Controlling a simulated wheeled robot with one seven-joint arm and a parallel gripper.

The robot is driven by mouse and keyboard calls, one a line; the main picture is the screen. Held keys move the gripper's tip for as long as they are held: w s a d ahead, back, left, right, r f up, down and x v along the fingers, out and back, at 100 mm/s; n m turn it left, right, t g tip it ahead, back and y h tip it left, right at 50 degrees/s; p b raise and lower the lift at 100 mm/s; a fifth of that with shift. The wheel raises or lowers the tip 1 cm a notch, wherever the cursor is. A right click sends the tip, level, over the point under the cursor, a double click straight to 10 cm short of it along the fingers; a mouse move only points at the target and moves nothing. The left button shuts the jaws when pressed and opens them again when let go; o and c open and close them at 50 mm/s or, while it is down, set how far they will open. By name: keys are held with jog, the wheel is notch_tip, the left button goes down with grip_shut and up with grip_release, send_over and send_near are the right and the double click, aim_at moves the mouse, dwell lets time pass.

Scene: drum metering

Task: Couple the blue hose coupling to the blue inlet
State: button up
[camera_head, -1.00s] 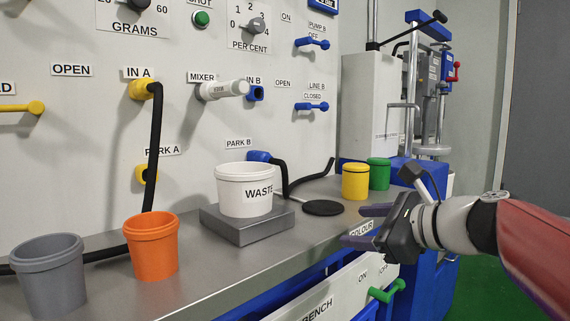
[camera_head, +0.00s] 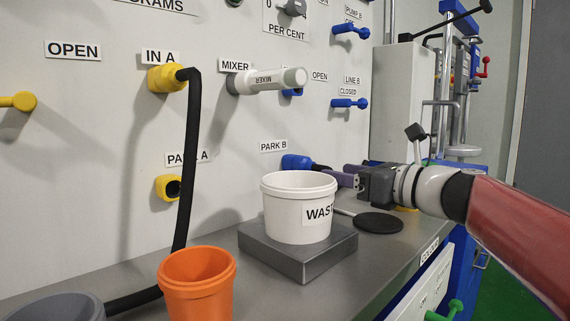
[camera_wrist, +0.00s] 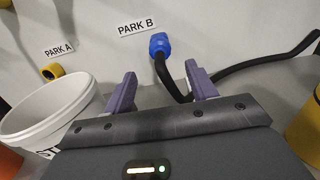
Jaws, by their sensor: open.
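The blue hose coupling (camera_head: 296,162) sits at the PARK B port on the wall panel, with its black hose hanging from it. It also shows in the wrist view (camera_wrist: 160,44), straight ahead of my gripper. The blue inlet, IN B (camera_head: 292,92), is mostly hidden behind the mixer handle in the head view. My gripper (camera_head: 345,174) is open, to the right of the coupling and above the bench. In the wrist view its two purple fingers (camera_wrist: 161,76) point at the panel, apart from the coupling, and the hose shows between them.
A white WASTE tub (camera_head: 290,225) on a grey block (camera_head: 330,252) stands just left of my gripper. The mixer handle (camera_head: 265,82) sticks out beside the inlet. An orange cup (camera_head: 197,290) stands at front left. A yellow coupling with hose is on IN A (camera_head: 165,78).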

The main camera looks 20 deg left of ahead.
aim_at(314, 166)
dwell(0.3)
jog(key=p+x, duration=0.2)
jog(key=x, duration=0.5)
jog(key=shift+w+a+r+p, duration=0.1)
jog(key=shift+a+p, duration=0.1)
jog(key=shift+p, duration=0.15)
jog(key=shift+w+a, duration=0.3)
jog(key=shift+a, duration=0.35)
jog(key=shift+p, duration=0.35)
jog(key=shift+c, duration=0.5)
grip_shut()
jog(key=shift+b+v, duration=0.75)
jog(key=shift+v, duration=2.3)
jog(key=shift+d, duration=0.1)
jog(key=shift+b+v, duration=0.3)
jog(key=shift+v, duration=1.6)
